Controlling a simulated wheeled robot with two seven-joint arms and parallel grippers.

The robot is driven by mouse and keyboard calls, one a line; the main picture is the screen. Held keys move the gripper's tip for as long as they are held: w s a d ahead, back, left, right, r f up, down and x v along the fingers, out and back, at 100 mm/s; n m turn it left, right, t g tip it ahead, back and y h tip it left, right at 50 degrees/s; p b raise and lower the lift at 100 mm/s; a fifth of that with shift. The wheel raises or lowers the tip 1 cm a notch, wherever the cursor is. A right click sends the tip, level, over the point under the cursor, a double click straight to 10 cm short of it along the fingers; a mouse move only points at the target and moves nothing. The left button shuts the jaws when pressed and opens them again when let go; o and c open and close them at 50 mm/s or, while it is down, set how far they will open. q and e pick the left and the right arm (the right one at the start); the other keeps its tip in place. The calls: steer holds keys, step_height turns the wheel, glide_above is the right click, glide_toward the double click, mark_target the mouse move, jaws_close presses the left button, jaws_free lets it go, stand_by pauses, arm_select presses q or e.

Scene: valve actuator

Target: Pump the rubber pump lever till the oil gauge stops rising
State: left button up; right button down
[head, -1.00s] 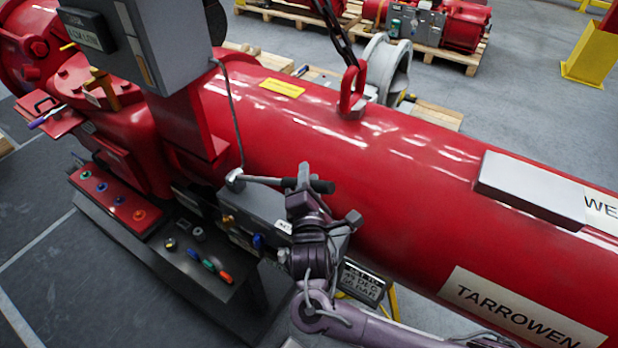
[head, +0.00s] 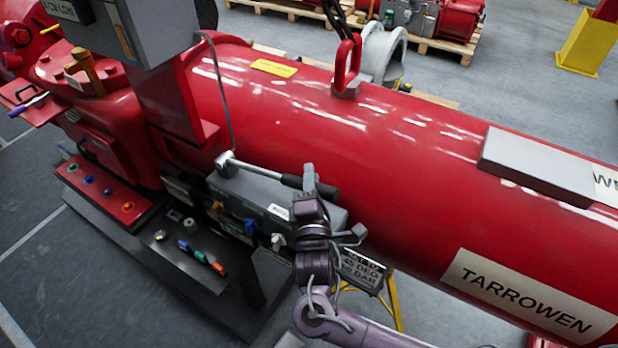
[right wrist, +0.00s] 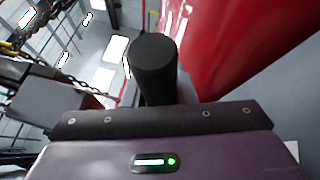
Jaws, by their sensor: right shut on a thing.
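The pump lever (head: 258,172) is a grey metal rod with a black rubber grip, pivoting at its left end on top of a grey pump box (head: 245,197). In the head view it slopes down to the right. My right gripper (head: 309,183) is shut on the lever's black grip near its free end. The round end of the black grip (right wrist: 154,60) stands up past the gripper in the right wrist view. I cannot make out an oil gauge in either view. My left gripper is not in view.
A large red cylinder (head: 400,160) lies right behind the lever. A grey cabinet (head: 120,30) stands at upper left. Several coloured knobs and buttons sit on the red panel (head: 100,190) and black bench (head: 190,262) at lower left. A small sign (head: 362,270) hangs below the gripper.

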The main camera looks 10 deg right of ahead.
steer(key=c, duration=1.2)
jaws_free()
steer(key=shift+s+a+f, duration=0.1)
steer(key=shift+s+f, duration=0.05)
steer(key=shift+s, duration=0.15)
steer(key=s, duration=0.2)
steer(key=s+b, duration=0.1)
steer(key=s, duration=0.1)
steer(key=s+f+b, duration=0.1)
steer(key=s, duration=0.1)
steer(key=shift+s+a, duration=0.2)
steer(key=shift+s+r, duration=0.1)
steer(key=shift+s, duration=0.25)
